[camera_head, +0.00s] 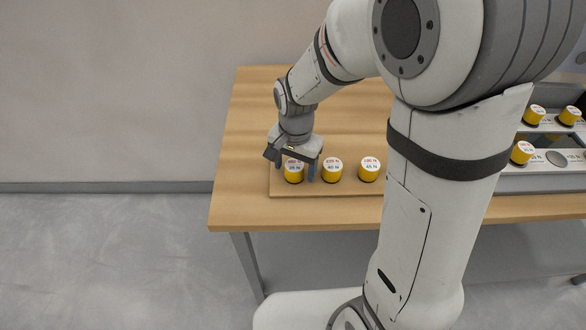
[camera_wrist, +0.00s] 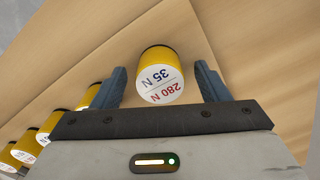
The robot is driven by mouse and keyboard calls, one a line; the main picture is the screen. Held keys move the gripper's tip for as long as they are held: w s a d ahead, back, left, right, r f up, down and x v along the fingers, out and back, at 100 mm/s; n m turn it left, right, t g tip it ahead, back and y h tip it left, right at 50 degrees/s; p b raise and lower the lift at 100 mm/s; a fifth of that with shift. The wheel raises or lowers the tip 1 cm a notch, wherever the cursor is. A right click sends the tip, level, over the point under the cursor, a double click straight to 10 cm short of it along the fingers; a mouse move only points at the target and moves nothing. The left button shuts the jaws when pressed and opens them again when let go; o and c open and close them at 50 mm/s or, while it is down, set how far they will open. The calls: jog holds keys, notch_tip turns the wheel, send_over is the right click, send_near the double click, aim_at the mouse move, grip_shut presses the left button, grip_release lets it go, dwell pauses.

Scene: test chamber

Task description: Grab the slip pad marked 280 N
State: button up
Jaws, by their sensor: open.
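The slip pad marked 280 N is a yellow cylinder with a white top reading "280 N" in red and "35 N" in blue. In the wrist view this pad (camera_wrist: 160,75) sits between my two fingers, with a gap on each side. In the head view the pad (camera_head: 293,174) stands at the left end of a row on a wooden board. My gripper (camera_head: 297,172) is open and reaches down around it. The fingers (camera_wrist: 162,86) also show in the wrist view, apart from the pad. In the head view part of the pad is hidden by my gripper.
Similar yellow pads (camera_head: 332,170) (camera_head: 369,169) stand to the right on the board (camera_head: 312,189). A grey tray (camera_head: 540,181) with more yellow pads stands at the right of the table (camera_head: 247,125). The table's left part is clear.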

jog(key=c, duration=1.1)
